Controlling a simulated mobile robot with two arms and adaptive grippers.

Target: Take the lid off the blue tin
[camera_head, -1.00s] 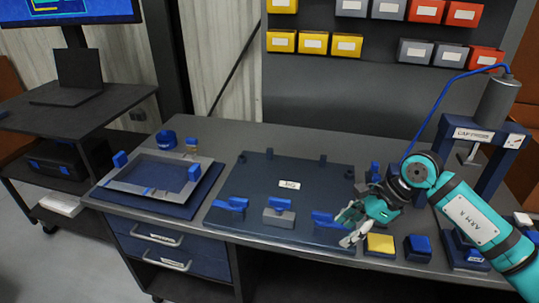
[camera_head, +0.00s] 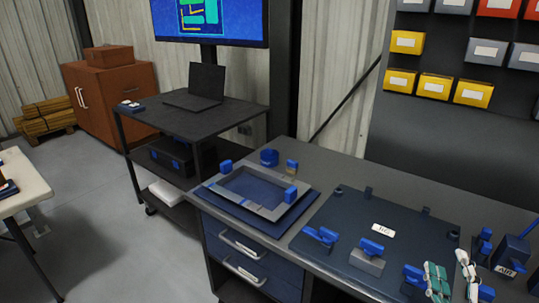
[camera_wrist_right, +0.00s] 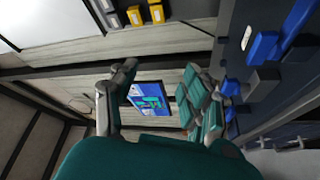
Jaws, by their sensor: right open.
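A round blue container (camera_head: 269,157) stands at the back left of the workbench, behind the grey frame. It looks like the blue tin, but it is too small to tell its lid from its body. My right gripper (camera_head: 449,265) is at the lower right in the head view, by the front right of the dark fixture plate, well away from the container. It is open, with nothing between its fingers; the open fingers also show in the right wrist view (camera_wrist_right: 158,75). My left gripper is not in view.
A grey frame (camera_head: 226,195) lies on a blue board. The fixture plate (camera_head: 340,212) carries several blue clamps, one close beside my right gripper. A small tan-and-blue item (camera_head: 292,167) stands near the container. A cart with a laptop (camera_head: 197,88) stands left of the bench.

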